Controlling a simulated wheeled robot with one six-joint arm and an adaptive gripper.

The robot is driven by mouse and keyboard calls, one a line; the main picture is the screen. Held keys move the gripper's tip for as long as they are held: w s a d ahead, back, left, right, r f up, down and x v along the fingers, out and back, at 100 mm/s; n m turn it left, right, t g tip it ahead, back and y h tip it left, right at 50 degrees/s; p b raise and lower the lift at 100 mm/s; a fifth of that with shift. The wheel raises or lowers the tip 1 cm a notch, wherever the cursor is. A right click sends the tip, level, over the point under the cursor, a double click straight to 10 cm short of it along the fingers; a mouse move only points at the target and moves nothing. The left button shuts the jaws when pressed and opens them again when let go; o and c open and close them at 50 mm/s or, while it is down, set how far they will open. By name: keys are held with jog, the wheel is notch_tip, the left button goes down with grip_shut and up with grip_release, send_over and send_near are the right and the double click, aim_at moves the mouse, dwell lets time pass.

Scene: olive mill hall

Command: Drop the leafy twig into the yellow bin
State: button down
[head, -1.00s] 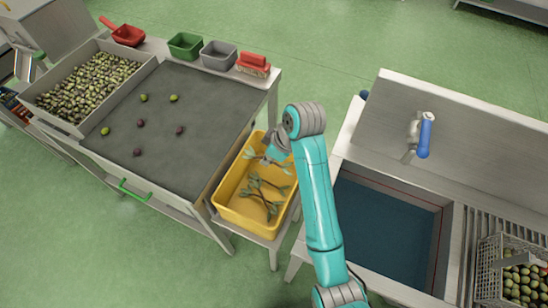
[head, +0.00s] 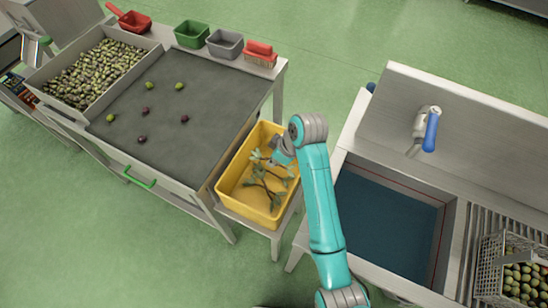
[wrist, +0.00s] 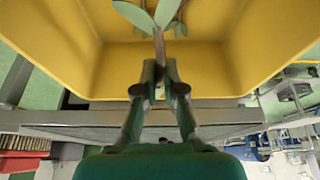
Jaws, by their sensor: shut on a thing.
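The yellow bin (head: 229,176) stands on a low shelf between the grey table and the sink. Several leafy twigs (head: 262,192) lie on its floor. My gripper (head: 279,158) is over the inside of the bin, near its back right part, partly hidden by my arm. In the wrist view my gripper (wrist: 159,70) is shut on the brown stem of a leafy twig (wrist: 159,44), whose green leaves spread past the fingertips. The bin wall (wrist: 215,72) surrounds the twig there. Whether the held twig touches those below I cannot tell.
The grey sorting table (head: 185,100) with loose olives and an olive-filled tray (head: 72,101) is on the left. The steel sink (head: 395,215) is close on the right.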

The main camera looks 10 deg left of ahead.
jog(key=c, duration=1.2)
grip_release()
jog(key=shift+r, duration=0.15)
jog(key=v, duration=0.7)
jog(key=shift+s+d+r, duration=0.1)
